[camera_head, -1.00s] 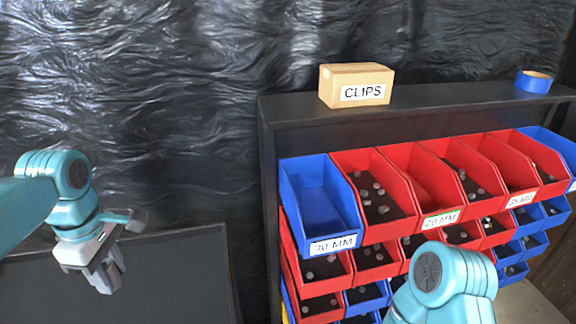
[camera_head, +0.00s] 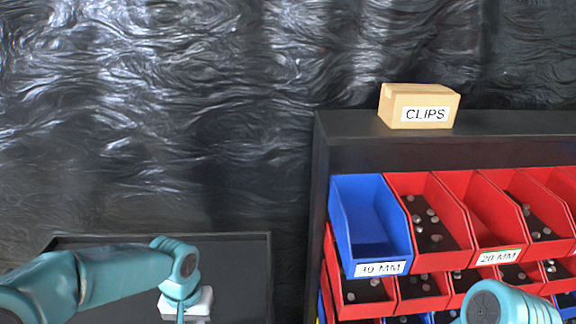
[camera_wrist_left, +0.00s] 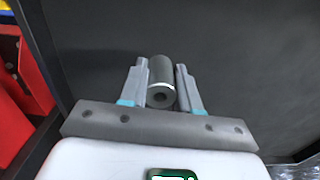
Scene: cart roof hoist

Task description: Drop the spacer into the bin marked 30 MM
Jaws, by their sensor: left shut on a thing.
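The spacer (camera_wrist_left: 159,82) is a grey cylinder with a hole in its end. My left gripper (camera_wrist_left: 160,84) is shut on it, with one finger on each side, in the left wrist view. In the head view my left gripper's white body shows at the bottom edge, in front of the dark tray-like surface; its fingers and the spacer cannot be made out there. The bin marked 30 MM (camera_head: 346,238) is blue and looks empty, at the top left of the rack, to the right of my left gripper. My right gripper is out of view.
Red bins (camera_head: 462,226) stand right of the blue bin, some holding small grey pieces; one is marked 20 MM. More bins sit below. A CLIPS box (camera_head: 418,106) rests on the rack's black top (camera_head: 345,124). The dark surface (camera_head: 240,262) at left looks clear.

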